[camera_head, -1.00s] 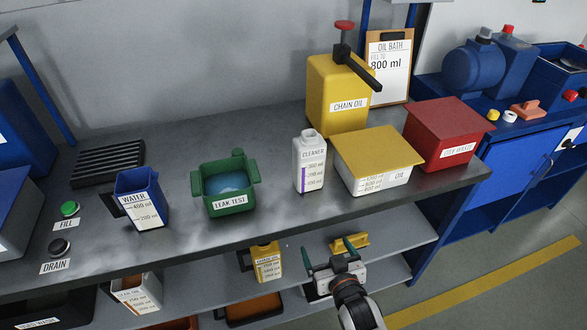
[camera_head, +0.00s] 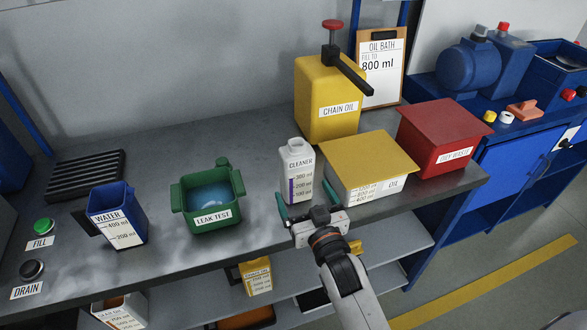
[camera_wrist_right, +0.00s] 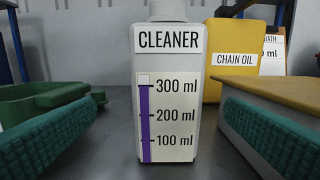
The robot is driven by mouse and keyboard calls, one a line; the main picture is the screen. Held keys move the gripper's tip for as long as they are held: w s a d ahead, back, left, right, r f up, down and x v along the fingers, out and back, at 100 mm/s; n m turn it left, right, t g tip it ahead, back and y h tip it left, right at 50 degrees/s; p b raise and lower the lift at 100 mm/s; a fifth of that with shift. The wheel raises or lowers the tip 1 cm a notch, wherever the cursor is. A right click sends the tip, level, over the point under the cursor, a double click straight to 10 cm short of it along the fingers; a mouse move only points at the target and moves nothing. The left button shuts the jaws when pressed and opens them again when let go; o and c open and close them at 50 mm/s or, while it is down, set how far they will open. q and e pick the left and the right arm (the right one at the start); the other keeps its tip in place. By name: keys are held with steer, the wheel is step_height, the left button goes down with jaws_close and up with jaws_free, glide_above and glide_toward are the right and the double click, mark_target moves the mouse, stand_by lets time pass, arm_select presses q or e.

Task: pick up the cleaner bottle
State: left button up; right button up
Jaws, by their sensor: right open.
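The white cleaner bottle (camera_head: 297,170) stands upright on the grey bench, between the green leak test tub and the oil box. Its label has a purple bar and ml marks. My right gripper (camera_head: 308,206) is open at the bench's front edge, just in front of the bottle. In the right wrist view the bottle (camera_wrist_right: 167,85) stands in the middle, beyond and between the two teal fingers (camera_wrist_right: 165,145), with a gap visible on each side. The fingers do not hold it. My left gripper is not in view.
The green leak test tub (camera_head: 208,200) is left of the bottle. The yellow-lidded oil box (camera_head: 372,165) stands close on its right, the yellow chain oil can (camera_head: 325,100) behind.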

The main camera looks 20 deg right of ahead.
mark_target(297, 181)
steer(key=w, duration=0.4)
steer(key=shift+a, duration=0.1)
steer(key=w, duration=0.5)
steer(key=shift+w+d+f+p, duration=0.15)
steer(key=shift+w+d+p, duration=0.15)
steer(key=shift+p, duration=0.05)
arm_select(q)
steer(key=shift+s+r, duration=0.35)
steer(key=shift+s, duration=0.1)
arm_select(e)
steer(key=shift+s, duration=0.1)
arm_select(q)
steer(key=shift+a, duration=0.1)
arm_select(e)
steer(key=c, duration=1.3)
steer(key=shift+r, duration=0.2)
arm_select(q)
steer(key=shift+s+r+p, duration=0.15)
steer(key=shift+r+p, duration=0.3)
arm_select(e)
steer(key=shift+r, duration=4.85)
